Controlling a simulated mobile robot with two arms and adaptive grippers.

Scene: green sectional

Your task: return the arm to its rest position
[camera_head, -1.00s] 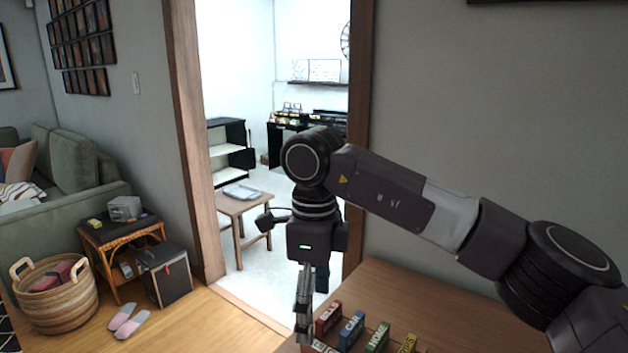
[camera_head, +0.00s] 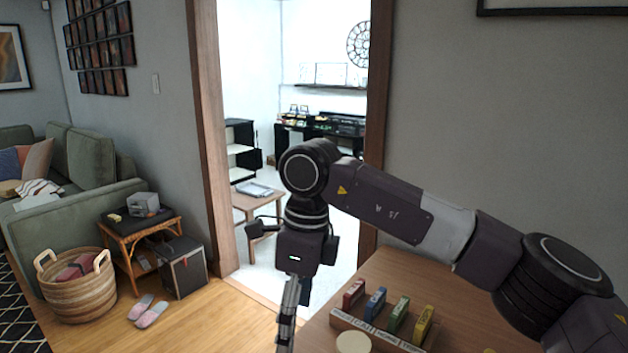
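My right arm (camera_head: 400,215) comes in from the right edge, bent, reaching over the wooden table (camera_head: 400,272). Its gripper (camera_head: 289,315) hangs downward at the left end of the table, in front of the doorway. The fingers are seen nearly edge-on, so I cannot tell whether they are open or shut, and I see no object between them. My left arm and gripper are not in view.
A wooden holder (camera_head: 377,333) with several coloured upright pieces stands on the table, right of the gripper, beside a pale round disc (camera_head: 353,343). A basket (camera_head: 78,290), slippers (camera_head: 148,311), rattan side table (camera_head: 128,240) and black box (camera_head: 183,270) stand at left.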

